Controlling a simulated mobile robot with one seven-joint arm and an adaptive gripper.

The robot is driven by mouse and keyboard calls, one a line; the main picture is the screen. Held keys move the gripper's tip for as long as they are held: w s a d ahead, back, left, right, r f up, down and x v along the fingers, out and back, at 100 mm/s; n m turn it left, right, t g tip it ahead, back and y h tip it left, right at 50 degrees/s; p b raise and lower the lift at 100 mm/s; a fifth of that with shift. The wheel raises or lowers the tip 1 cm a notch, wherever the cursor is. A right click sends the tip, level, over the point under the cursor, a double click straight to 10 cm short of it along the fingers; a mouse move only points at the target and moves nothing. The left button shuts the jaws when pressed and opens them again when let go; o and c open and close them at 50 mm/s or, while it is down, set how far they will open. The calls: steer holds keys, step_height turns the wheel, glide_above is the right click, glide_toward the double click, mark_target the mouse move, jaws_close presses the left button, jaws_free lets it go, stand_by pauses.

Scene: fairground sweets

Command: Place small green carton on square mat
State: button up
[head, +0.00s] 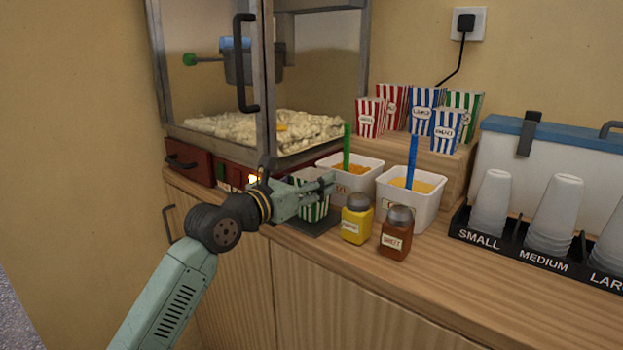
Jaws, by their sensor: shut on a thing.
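The small green carton (316,210), with green and white stripes, is upright at my gripper (322,187) in the head view. My gripper is shut on it near its top and hides part of it. The dark square mat (318,230) lies on the counter directly below the carton. The carton's bottom appears at or just above the mat; I cannot tell whether they touch.
The popcorn machine (270,95) stands behind on the left. Two white tubs (412,208) with scoops, a yellow shaker (355,220) and a brown shaker (396,234) stand close on the right. Striped cartons (423,110) stand on a wooden step, with cup stacks (553,213) farther right.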

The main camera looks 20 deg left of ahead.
steer(key=shift+f, duration=0.15)
steer(key=o, duration=0.9)
